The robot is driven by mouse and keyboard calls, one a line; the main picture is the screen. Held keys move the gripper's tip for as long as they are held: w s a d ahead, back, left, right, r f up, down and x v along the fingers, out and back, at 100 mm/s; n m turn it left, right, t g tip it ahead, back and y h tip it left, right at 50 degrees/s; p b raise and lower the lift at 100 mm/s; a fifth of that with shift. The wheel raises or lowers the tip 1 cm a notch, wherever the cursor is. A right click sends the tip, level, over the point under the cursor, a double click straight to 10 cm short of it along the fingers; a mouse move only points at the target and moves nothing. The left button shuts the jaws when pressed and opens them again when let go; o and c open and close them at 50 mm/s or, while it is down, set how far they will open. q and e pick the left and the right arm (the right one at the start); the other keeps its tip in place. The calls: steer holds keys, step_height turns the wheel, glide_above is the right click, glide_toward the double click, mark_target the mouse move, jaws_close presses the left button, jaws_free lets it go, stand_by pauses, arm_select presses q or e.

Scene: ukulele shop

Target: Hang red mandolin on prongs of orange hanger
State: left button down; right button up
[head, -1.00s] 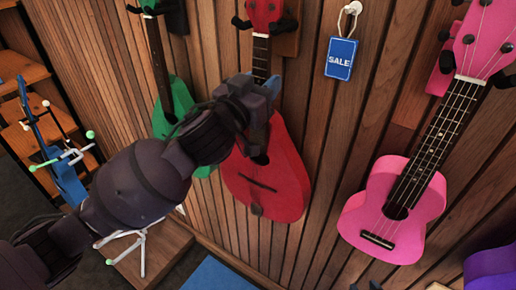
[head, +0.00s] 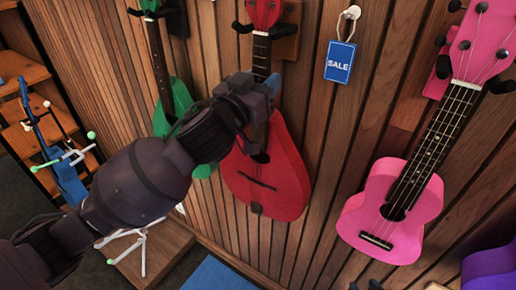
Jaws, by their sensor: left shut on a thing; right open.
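The red mandolin (head: 285,185) is upright against the slatted wood wall, its neck pointing up and its red headstock (head: 263,12) at the top edge of the view. The headstock is between the dark prongs of the orange-brown hanger (head: 286,30); whether its weight rests on them I cannot tell. My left gripper (head: 262,112) is shut on the mandolin's neck, just above the body, and my arm hides part of it. My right gripper is out of view.
A green instrument (head: 184,100) hangs to the left, partly behind my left arm. A pink ukulele (head: 395,205) hangs to the right. A blue SALE tag (head: 340,61) hangs between. A blue instrument on a stand (head: 62,170) is at the far left.

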arm_select(q)
steer(key=shift+r+p, duration=0.35)
steer(key=shift+r, duration=0.55)
steer(key=shift+r+p, duration=0.1)
steer(key=shift+p, duration=0.25)
